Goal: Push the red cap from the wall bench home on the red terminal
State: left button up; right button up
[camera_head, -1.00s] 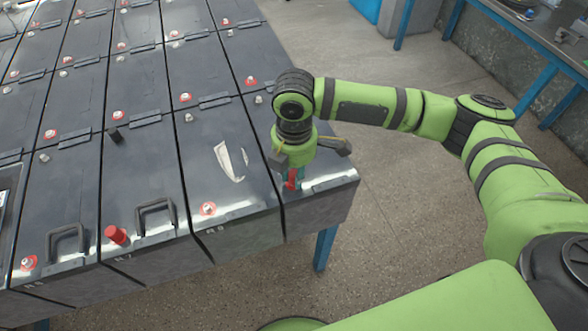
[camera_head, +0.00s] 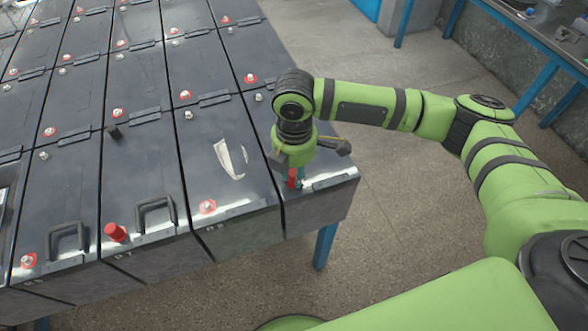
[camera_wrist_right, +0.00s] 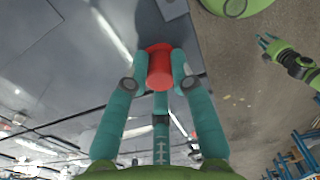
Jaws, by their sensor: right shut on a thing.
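My right gripper (camera_wrist_right: 159,72) is shut on a red cap (camera_wrist_right: 159,68), with teal fingers on both sides of it. In the head view the red cap (camera_head: 292,178) stands upright below the right gripper (camera_head: 296,178), at the front of the front-right battery (camera_head: 332,182). The terminal under the cap is hidden, and I cannot tell how far down the cap sits. My left gripper (camera_wrist_right: 268,46) shows small at the right of the right wrist view, with its fingers apart; it is outside the head view.
Rows of dark batteries fill the left. Another red cap (camera_head: 116,232) and a black cap (camera_head: 114,131) stand on neighbouring batteries. Raised handles (camera_head: 156,214) and bare terminals (camera_head: 208,207) are nearby. Open floor (camera_head: 420,240) lies right of the rows. A blue-legged bench (camera_head: 535,35) is at top right.

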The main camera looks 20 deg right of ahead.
jog(key=shift+f, duration=0.15)
jog(key=o, duration=1.3)
jog(key=shift+r+p, duration=3.55)
jog(key=shift+p, duration=0.7)
